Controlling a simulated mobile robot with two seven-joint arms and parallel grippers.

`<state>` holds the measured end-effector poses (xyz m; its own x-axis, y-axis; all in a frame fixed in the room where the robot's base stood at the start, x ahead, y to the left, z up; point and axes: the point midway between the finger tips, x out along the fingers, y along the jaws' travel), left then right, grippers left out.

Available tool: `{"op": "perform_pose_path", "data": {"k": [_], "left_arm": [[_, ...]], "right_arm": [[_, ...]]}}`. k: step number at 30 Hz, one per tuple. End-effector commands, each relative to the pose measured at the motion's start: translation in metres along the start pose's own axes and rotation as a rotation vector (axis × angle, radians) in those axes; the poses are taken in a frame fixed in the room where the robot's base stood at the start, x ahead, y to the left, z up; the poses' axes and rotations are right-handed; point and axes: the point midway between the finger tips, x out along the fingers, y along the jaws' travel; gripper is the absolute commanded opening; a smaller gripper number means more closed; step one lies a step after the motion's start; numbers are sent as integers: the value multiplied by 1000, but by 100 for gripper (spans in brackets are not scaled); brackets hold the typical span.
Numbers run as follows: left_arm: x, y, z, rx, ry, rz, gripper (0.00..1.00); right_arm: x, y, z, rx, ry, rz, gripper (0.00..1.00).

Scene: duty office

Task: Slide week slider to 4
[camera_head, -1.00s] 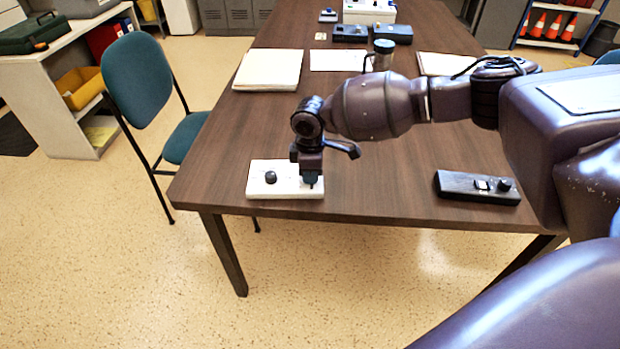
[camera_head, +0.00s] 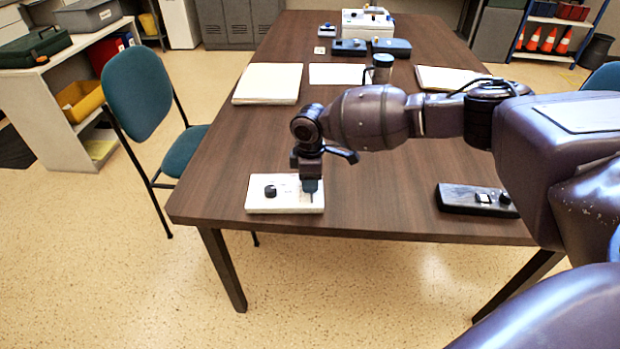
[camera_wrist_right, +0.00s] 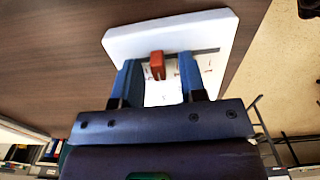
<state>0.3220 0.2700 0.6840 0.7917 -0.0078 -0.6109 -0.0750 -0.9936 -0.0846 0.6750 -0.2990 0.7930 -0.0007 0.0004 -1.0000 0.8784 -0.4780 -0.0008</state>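The white panel box (camera_head: 258,202) lies near the front left of the table, with a round black knob (camera_head: 270,191) on its left part. The wrist view shows the white panel (camera_wrist_right: 128,43) with a dark slot, small red marks and a red slider handle (camera_wrist_right: 157,65). My right gripper (camera_head: 311,188) is over the right part of the panel. In the wrist view, the right gripper's blue fingers (camera_wrist_right: 158,82) are spread on either side of the handle, with gaps visible. The number marks are too small to read. My left gripper is not in view.
A black control box (camera_head: 465,197) lies at the table's front right. Papers (camera_head: 268,83), a jar (camera_head: 383,66) and several boxes stand further back on the table (camera_head: 230,150). A teal chair (camera_head: 140,85) stands at the left. The table's middle is clear.

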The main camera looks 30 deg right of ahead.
Motion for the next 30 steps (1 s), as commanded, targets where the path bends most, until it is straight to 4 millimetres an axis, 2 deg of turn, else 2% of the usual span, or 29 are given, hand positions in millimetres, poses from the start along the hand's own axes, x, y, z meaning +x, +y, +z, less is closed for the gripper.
{"op": "perform_pose_path", "data": {"k": [5, 18, 24, 30], "left_arm": [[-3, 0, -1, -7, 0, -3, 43], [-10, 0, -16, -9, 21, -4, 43], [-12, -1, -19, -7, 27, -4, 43], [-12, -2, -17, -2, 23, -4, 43]], "right_arm": [[-13, 1, 0, 1, 2, 3, 38], [-88, 0, 0, 0, 3, 5, 38], [-106, 0, 0, 0, 1, 1, 38], [-108, 0, 0, 0, 0, -1, 38]]}}
